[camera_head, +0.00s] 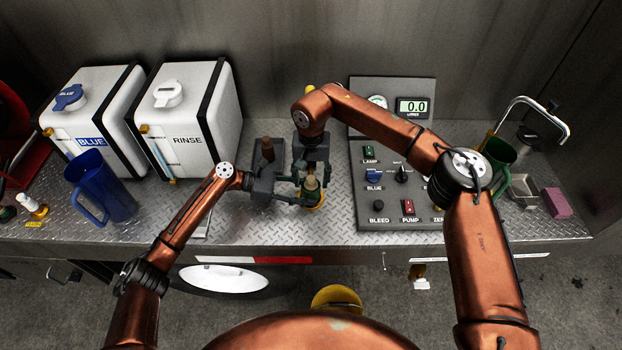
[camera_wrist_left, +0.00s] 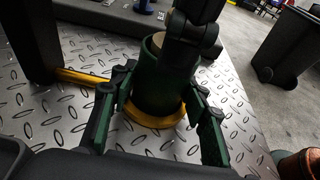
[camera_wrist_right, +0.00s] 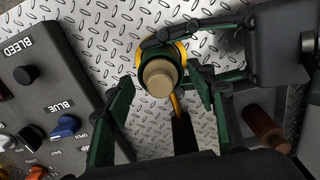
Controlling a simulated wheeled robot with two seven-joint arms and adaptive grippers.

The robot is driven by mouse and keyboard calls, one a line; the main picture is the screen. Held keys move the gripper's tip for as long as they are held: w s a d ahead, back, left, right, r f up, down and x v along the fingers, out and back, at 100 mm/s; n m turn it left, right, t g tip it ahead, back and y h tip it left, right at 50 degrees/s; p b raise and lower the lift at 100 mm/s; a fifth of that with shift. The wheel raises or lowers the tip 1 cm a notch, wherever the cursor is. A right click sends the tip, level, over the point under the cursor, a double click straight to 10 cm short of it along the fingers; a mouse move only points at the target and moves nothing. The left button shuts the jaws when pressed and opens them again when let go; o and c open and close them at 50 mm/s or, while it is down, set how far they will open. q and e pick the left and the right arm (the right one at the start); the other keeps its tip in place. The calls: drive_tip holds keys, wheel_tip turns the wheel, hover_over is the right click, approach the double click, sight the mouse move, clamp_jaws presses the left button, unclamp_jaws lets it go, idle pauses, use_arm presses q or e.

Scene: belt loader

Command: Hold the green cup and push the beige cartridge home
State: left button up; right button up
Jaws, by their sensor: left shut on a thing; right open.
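The green cup (camera_wrist_left: 158,95) stands on the metal deck with a yellow ring (camera_head: 316,205) at its base. The beige cartridge (camera_wrist_right: 160,80) sits in the cup's mouth with its top showing above the rim; how deep it sits I cannot tell. It also shows in the head view (camera_head: 311,183). My left gripper (camera_wrist_left: 155,108) is shut on the cup, one finger on each side. My right gripper (camera_wrist_right: 166,98) is open above, its fingers pointing down on either side of the cartridge. One right finger hides part of the cup in the left wrist view.
A control panel (camera_head: 375,208) stands close to the right of the cup. A grey block with a brown knob-like post (camera_head: 267,150) is just to the left. White BLUE (camera_head: 90,120) and RINSE (camera_head: 187,115) tanks and a blue jug (camera_head: 103,190) stand further left.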

drive_tip(key=shift+r, duration=0.15)
wheel_tip(320, 180, up, 12)
idle(0.5)
drive_tip(key=shift+c, duration=0.4)
